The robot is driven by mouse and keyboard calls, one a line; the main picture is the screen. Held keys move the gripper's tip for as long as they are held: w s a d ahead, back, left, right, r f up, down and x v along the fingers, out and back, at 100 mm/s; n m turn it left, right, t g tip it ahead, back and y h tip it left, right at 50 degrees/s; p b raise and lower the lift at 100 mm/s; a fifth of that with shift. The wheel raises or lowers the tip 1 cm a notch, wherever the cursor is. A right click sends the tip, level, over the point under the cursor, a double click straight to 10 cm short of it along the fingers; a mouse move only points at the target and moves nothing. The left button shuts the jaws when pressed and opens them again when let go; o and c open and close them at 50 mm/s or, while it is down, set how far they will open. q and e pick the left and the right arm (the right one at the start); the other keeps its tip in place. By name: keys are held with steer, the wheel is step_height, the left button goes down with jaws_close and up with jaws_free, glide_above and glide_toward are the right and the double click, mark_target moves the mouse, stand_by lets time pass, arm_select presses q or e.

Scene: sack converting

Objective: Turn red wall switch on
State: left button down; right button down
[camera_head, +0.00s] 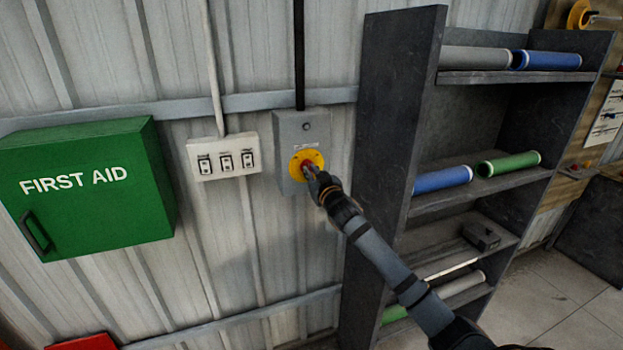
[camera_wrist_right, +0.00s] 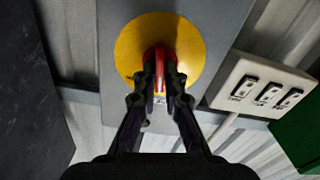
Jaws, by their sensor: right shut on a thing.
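The red wall switch (camera_wrist_right: 160,58) is a red knob on a round yellow plate (camera_wrist_right: 132,42). The yellow plate also shows in the head view (camera_head: 297,160), on a grey box (camera_head: 291,130) fixed to the corrugated wall. My right gripper (camera_head: 312,173) is at the knob; in the right wrist view its fingers (camera_wrist_right: 160,82) are shut on the red knob, one on each side. The fingers hide part of the knob, and in the head view the gripper covers most of it. My left gripper is not in view.
A white panel with three switches (camera_head: 224,158) is left of the grey box. A green first aid box (camera_head: 90,215) juts out further left. A dark shelf (camera_head: 385,120) with several coloured rolls stands close on the right, beside my right arm.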

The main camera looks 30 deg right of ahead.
steer(key=shift+d+f+m+b, duration=0.1)
steer(key=shift+f+m+b, duration=0.05)
steer(key=shift+m+b, duration=4.8)
steer(key=shift+m+p, duration=0.75)
steer(key=shift+m, duration=0.1)
steer(key=c, duration=1.4)
jaws_free()
steer(key=shift+c, duration=0.2)
steer(key=v, duration=0.7)
steer(key=shift+s, duration=0.25)
